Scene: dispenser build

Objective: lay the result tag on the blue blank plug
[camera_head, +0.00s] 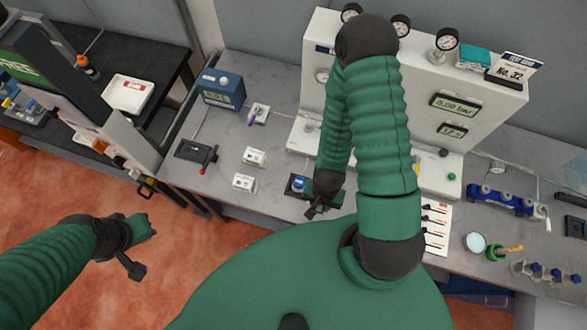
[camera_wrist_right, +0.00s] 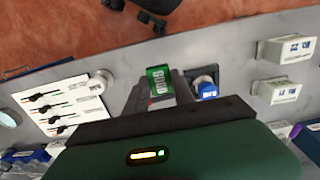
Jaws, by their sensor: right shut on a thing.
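My right gripper (camera_head: 320,207) is at the front edge of the bench. In the right wrist view its fingers (camera_wrist_right: 158,90) are shut on a small green result tag (camera_wrist_right: 158,79) with white lettering. The blue blank plug (camera_head: 298,183) sits on a dark base, just left of the gripper in the head view. The plug also shows in the right wrist view (camera_wrist_right: 206,89), right of the fingers and apart from the tag. My left gripper (camera_head: 133,247) hangs over the red floor, away from the bench; its jaw state is unclear.
Two small white labelled boxes (camera_head: 254,157) (camera_head: 243,182) stand left of the plug. A test rig (camera_head: 480,92) with gauges stands behind. A lever device (camera_head: 197,152) is at the bench's left.

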